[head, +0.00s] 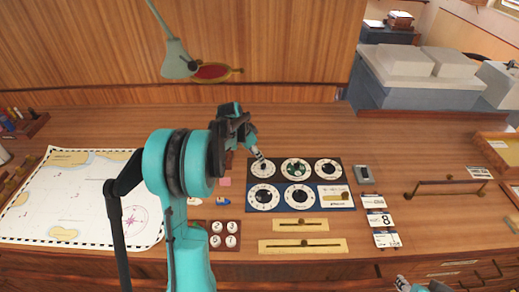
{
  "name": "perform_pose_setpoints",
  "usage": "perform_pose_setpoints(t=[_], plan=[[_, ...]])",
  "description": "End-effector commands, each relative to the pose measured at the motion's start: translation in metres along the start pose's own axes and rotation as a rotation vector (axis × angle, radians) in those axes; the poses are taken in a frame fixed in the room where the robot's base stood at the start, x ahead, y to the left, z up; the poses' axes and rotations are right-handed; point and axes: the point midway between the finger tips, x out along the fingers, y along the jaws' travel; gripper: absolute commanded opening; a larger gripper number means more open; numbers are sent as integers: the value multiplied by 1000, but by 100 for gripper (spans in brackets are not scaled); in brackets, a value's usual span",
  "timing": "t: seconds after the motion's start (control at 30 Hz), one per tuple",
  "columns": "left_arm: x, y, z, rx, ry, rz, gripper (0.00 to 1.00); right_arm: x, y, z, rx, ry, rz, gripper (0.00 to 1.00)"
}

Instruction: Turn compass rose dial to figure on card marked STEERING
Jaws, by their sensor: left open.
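A dial panel has round white dials in two rows. The upper-left dial (263,168), upper-middle dial (297,172) with a green centre, and upper-right dial (329,169) sit above the lower-left dial (263,197) and lower-middle dial (299,197). I cannot tell which bears the compass rose. White cards lie right of the panel: a top card (373,202), a middle card (380,219) showing an 8, and a bottom card (387,240). Their small lettering is unreadable. My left gripper (259,155) is open at the upper-left dial; contact is unclear. My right gripper (404,285) barely shows at the bottom edge.
A chart (75,200) covers the left side, partly behind my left arm. Several white knobs (224,234) stand beside brass slider plates (303,246). A small grey switch (364,174) and a brass rail (450,182) lie right. A lamp (178,60) hangs at the back.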

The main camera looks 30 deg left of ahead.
Motion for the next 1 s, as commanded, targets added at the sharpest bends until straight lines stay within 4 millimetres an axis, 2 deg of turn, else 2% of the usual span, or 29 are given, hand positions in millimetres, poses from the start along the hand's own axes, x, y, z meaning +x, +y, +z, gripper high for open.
perform_pose_setpoints(t=[0.17,0.5,0.6,0.73,0.97,1.0], plan=[[10,-9,2,13,1,9,41,-3,0,-2,0,0,0,40],[64,-8,2,13,1,8,41,5,0,4,0,0,0,40],[75,-8,2,12,1,8,41,6,0,4,0,0,0,40],[81,-8,1,12,1,8,41,6,0,5,0,0,0,40],[82,-8,1,11,1,8,41,6,0,4,0,0,0,40],[82,-8,1,11,1,8,36,6,0,4,0,0,0,40]])
